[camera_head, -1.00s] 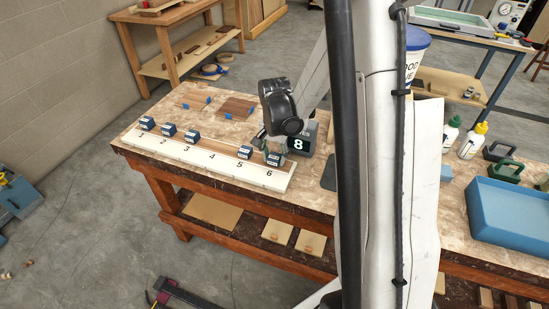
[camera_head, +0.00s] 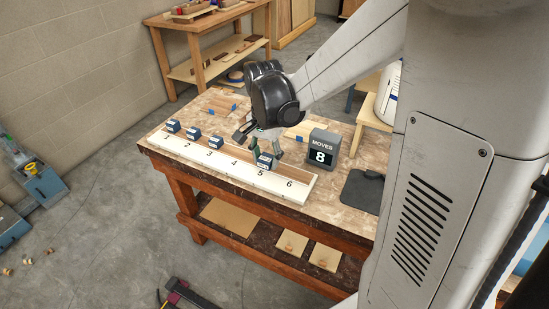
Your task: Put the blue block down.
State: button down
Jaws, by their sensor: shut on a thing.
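My gripper (camera_head: 266,147) is over the right part of the numbered board, above and behind slot 5, with its fingers pointing down. More blue blocks stand at slot 1 (camera_head: 173,126), slot 2 (camera_head: 193,135) and slot 3 (camera_head: 215,142). The white board (camera_head: 230,167) shows no block at slots 4 and 6.
A grey box marked MOVES (camera_head: 321,150) reads 8, right of the gripper. A dark mat (camera_head: 362,192) lies on the workbench (camera_head: 335,192) further right. Wooden pieces (camera_head: 226,104) lie behind the board. My arm hides much of the right side.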

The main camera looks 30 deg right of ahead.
jog(key=w+a+b, duration=0.2)
jog(key=w+a, duration=1)
jog(key=w, duration=0.1)
send_over(241, 154)
notch_tip(241, 154, down, 6)
jog(key=shift+f, duration=2.2)
jog(key=shift+f, duration=0.2)
jog(key=c, duration=1.2)
grip_release()
jog(key=shift+c, duration=0.2)
jog(key=shift+r, duration=0.15)
